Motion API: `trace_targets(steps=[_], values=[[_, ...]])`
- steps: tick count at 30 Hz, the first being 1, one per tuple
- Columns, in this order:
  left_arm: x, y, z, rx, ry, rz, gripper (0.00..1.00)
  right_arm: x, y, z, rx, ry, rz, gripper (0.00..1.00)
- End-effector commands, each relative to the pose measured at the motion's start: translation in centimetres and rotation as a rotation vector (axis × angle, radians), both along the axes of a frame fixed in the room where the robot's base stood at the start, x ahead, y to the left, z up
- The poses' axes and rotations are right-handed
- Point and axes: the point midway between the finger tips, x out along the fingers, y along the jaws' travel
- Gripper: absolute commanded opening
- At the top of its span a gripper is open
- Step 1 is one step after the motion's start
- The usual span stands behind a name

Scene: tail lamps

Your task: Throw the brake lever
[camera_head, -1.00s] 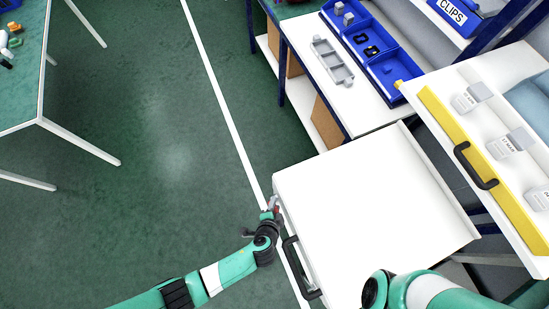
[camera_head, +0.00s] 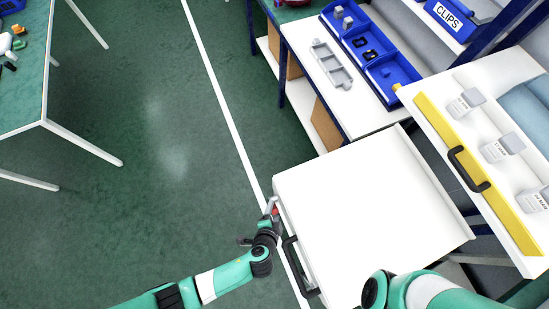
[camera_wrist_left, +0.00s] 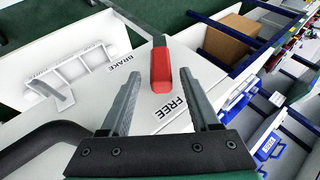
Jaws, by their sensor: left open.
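The brake lever shows in the left wrist view as a grey rod with a red grip (camera_wrist_left: 161,72). Its red end lies beside the printed word FREE; the word BRAKE is printed farther left. In the head view a bit of the red grip (camera_head: 275,211) shows at the white cart's left edge. My left gripper (camera_wrist_left: 158,88) is open, with its fingers on either side of the grip's near end; I cannot tell whether they touch it. In the head view my left gripper (camera_head: 269,214) is small and partly merges with the lever. My right gripper is out of view.
The white cart top (camera_head: 360,200) is bare, with a black handle (camera_head: 298,266) on its left side. A yellow-edged drawer (camera_head: 480,175) with pale boxes is at right. A bench with a blue tray (camera_head: 392,74) stands behind. Green floor (camera_head: 160,180) is open at left.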

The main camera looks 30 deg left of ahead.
Motion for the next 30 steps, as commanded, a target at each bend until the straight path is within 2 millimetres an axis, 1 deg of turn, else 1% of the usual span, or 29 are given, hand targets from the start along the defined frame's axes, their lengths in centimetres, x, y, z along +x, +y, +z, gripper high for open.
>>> trace_targets(steps=[1, 6, 9, 12, 15, 24, 26, 28, 29, 30], values=[[-0.7, -0.2, 2.2, 0.003, 0.003, -0.005, 0.62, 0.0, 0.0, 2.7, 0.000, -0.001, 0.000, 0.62], [-2.8, -0.7, 4.6, 0.004, 0.003, -0.004, 0.62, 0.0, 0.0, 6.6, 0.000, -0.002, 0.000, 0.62], [-3.8, -0.9, 5.6, 0.004, 0.003, -0.003, 0.62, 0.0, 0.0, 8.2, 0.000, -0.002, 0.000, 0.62], [-4.5, -1.1, 6.0, 0.003, 0.003, -0.002, 0.62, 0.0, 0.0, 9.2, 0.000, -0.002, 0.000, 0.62], [-4.9, -1.1, 6.2, 0.002, 0.002, 0.000, 0.62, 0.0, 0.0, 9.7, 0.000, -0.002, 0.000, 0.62], [-5.0, -1.1, 6.0, 0.001, 0.001, 0.001, 0.62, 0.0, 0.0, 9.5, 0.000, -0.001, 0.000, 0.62], [-4.9, -1.2, 6.1, -0.002, -0.001, 0.005, 0.52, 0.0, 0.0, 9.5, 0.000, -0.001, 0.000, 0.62], [-3.7, -1.6, 6.9, -0.030, -0.017, 0.028, 0.39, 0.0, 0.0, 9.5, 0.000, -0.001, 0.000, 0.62], [-2.7, -1.9, 7.6, -0.051, -0.032, 0.050, 0.34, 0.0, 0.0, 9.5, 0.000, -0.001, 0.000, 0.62], [-0.8, -2.3, 8.7, -0.093, -0.058, 0.087, 0.27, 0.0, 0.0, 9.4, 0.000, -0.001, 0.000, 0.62]])
